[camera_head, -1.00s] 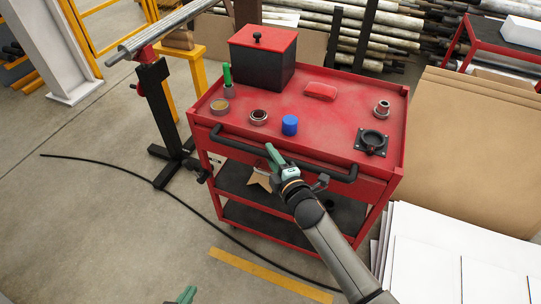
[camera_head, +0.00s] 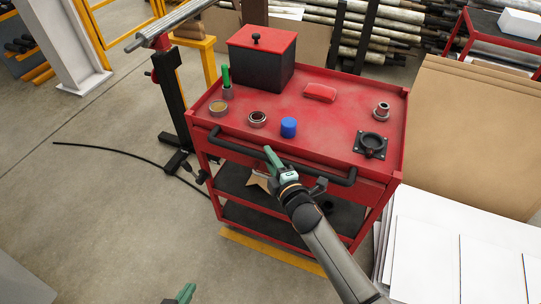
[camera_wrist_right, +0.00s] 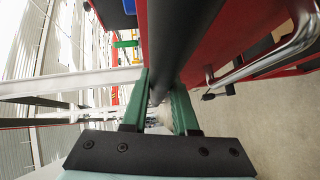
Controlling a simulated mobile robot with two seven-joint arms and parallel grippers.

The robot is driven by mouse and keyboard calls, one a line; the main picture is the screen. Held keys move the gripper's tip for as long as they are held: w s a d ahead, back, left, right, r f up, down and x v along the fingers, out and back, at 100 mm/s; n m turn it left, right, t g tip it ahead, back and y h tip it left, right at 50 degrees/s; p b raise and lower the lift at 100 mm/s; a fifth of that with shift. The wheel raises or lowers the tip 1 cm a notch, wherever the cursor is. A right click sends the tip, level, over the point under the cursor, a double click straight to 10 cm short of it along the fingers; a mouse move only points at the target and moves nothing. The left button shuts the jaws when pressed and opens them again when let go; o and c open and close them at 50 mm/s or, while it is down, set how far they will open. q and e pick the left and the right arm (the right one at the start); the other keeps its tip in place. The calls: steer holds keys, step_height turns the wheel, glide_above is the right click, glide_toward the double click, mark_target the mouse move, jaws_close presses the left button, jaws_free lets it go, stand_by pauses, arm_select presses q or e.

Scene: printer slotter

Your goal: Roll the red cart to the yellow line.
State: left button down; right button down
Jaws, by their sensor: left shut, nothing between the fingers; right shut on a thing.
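The red cart (camera_head: 330,108) stands upright in the middle of the head view, with black lower shelves and a black handle bar (camera_head: 232,146) along its near side. My right gripper (camera_head: 275,163) is shut on the handle bar, near its middle. In the right wrist view the dark bar (camera_wrist_right: 172,45) runs between the green fingers (camera_wrist_right: 160,102). The yellow line (camera_head: 262,248) lies on the floor along the cart's near lower edge; the cart hides part of the floor beyond it. My left gripper (camera_head: 181,294) is shut and empty at the bottom edge, only partly visible.
On the cart top are a black box with red lid (camera_head: 260,65), a blue cap (camera_head: 288,127) and several small parts. A black stand (camera_head: 172,100) and a cable (camera_head: 110,147) are on the left. White panels (camera_head: 445,250) and cardboard (camera_head: 475,130) stand close at right.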

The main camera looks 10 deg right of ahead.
steer(key=shift+s+a+f, duration=0.1)
steer(key=shift+s+f, duration=0.05)
steer(key=c, duration=0.7)
jaws_free()
steer(key=p+v, duration=0.1)
steer(key=v, duration=1.1)
steer(key=shift+s, duration=0.25)
steer(key=s+d+f+m+g+p, duration=0.1)
steer(key=s+f+m+g+p, duration=0.1)
steer(key=s+m, duration=0.3)
steer(key=s+d+f+m+g+p, duration=0.1)
steer(key=s+f+m+g+p, duration=0.1)
steer(key=s+m, duration=0.3)
steer(key=s+d+f+m+g+h+p, duration=0.1)
steer(key=s+d+f+m+g+p, duration=0.1)
steer(key=s+m+g+p, duration=0.1)
steer(key=shift+s+f+m+p, duration=0.15)
steer(key=shift+s+m+p, duration=0.3)
steer(key=shift+m, duration=0.5)
steer(key=shift+s+f+m+p, duration=0.2)
steer(key=shift+s+m, duration=0.4)
steer(key=shift+m, duration=0.35)
